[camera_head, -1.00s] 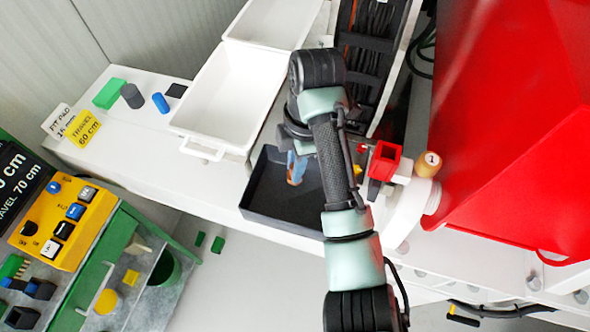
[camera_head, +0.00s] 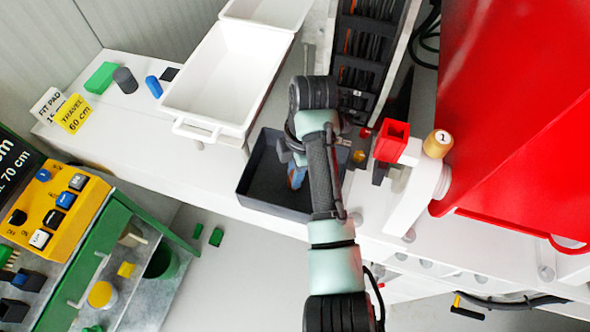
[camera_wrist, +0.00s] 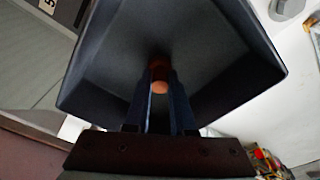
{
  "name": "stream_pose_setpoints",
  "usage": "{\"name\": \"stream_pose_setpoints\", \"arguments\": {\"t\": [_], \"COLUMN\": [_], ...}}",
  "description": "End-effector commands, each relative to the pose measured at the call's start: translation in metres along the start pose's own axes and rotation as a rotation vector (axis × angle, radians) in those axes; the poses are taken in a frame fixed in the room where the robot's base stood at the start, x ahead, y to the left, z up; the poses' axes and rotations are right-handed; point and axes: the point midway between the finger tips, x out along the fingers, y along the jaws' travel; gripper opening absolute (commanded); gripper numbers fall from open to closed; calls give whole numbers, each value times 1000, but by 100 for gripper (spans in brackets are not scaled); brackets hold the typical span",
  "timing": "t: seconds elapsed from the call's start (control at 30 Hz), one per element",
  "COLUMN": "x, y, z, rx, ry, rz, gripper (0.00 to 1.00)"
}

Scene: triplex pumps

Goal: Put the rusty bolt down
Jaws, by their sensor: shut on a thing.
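My gripper (camera_wrist: 160,100) is shut on the rusty bolt (camera_wrist: 159,76), whose orange-brown end shows between the two dark fingers in the wrist view. The fingers point down into a dark open tray (camera_wrist: 235,45), and the bolt is over or inside it. I cannot tell whether the bolt touches the tray floor. In the head view the dark tray (camera_head: 262,150) stands on the white bench, and my arm hides its right part. The bolt cannot be made out clearly there.
White bins (camera_head: 207,126) stand behind the tray on the white bench (camera_head: 110,142). A black rack of tools (camera_head: 362,60) is behind my arm. A red block (camera_head: 391,141) and a large red housing (camera_head: 515,120) are to the right. Green, black and blue pieces lie at the left.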

Motion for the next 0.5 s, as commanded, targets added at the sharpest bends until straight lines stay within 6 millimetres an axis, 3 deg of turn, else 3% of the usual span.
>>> {"name": "stream_pose_setpoints", "arguments": {"t": [0.27, 0.3, 0.43, 0.5], "x": [4, 3, 3, 3], "y": [0, 0, 0, 0], "z": [1, 0, 0, 0], "rx": [0, 0, 0, 0], "ry": [0, 0, 0, 0], "rz": [1, 1, 0, 0], "gripper": [0, 30, 52, 52]}}
